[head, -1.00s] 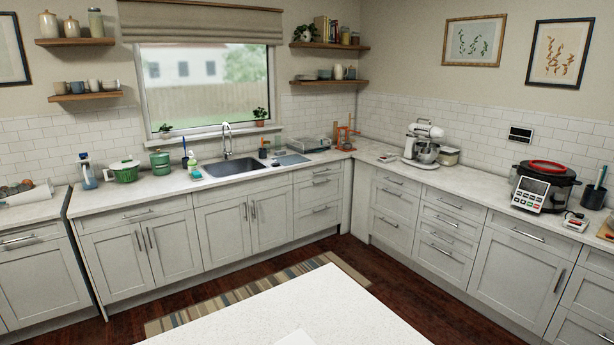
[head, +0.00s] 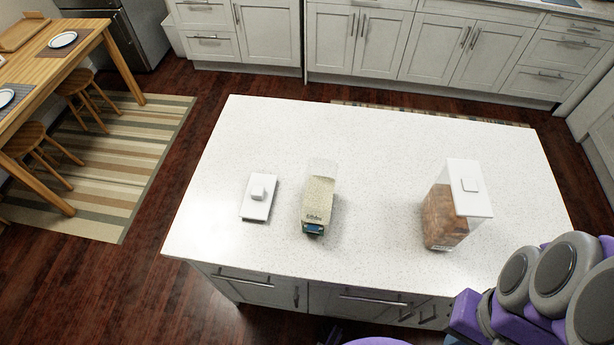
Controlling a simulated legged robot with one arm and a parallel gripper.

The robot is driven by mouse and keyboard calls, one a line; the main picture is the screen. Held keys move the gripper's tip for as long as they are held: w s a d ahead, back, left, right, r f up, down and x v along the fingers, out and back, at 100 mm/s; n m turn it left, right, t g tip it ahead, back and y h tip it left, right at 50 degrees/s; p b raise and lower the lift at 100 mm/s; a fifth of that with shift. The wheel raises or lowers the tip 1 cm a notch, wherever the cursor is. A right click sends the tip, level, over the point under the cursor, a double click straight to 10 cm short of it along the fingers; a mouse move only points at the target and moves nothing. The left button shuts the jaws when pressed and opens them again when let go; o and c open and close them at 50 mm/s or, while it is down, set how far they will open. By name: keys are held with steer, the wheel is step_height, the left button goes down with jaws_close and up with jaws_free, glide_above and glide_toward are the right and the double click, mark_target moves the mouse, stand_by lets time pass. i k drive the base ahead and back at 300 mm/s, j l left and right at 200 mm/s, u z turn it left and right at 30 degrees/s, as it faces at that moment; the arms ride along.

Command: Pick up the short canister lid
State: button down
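A white rectangular lid with a raised knob (head: 257,205) lies flat on the white island counter (head: 400,135), left of centre. An open clear canister (head: 319,198) holding pale grains stands just right of the lid, apart from it. A taller clear canister (head: 440,215) with brown contents stands farther right, with its own white lid (head: 471,197) on top. My gripper does not show; only purple and grey links of my arm show at the lower right.
A wooden table (head: 60,55) with plates and stools (head: 30,140) stands at the left on a striped rug (head: 120,190). Cabinets (head: 350,45) line the back. Island drawers with handles (head: 375,299) face me. The counter around the lid is clear.

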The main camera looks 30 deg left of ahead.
mark_target(251, 209)
steer(key=u, duration=1.45)
